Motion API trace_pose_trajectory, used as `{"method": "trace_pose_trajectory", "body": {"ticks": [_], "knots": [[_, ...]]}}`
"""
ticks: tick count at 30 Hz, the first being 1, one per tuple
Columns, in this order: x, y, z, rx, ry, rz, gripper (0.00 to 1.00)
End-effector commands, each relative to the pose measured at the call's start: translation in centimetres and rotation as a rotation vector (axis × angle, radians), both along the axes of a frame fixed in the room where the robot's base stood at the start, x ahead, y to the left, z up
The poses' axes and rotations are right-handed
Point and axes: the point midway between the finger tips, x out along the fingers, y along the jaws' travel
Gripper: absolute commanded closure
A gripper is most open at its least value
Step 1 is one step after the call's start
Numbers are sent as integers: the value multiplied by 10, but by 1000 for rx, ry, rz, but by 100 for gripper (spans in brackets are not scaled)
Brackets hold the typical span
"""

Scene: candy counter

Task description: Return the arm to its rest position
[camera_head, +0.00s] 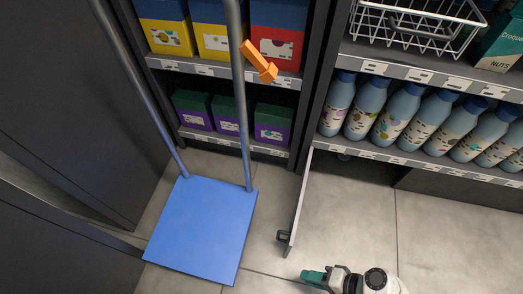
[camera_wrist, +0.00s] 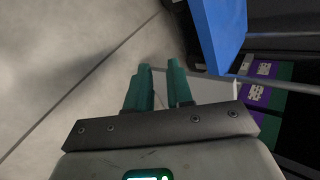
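My gripper (camera_head: 312,277) shows at the bottom of the head view, low over the grey floor, with teal fingers on a white and dark wrist. In the wrist view my gripper (camera_wrist: 161,78) has its two teal fingers apart, with a gap between them. Nothing is held in the gap. The rest of my arm runs out of the bottom of the head view.
A blue platform (camera_head: 205,228) with two tall poles stands on the floor at left. A thin pale panel (camera_head: 298,205) stands upright near my gripper. Shelves hold bottles (camera_head: 402,118) and boxes (camera_head: 272,122). Dark cabinets (camera_head: 60,110) flank the left. Floor (camera_head: 350,215) is clear at centre right.

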Motion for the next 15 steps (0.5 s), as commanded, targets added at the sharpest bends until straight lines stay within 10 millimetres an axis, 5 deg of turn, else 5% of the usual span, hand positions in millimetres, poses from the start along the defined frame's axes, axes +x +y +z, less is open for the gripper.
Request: {"method": "trace_pose_trajectory", "body": {"ticks": [6, 15], "knots": [[42, -62, 72, -478, -158, 252, 79], [75, -104, 172, -882, -309, 340, 79]]}}
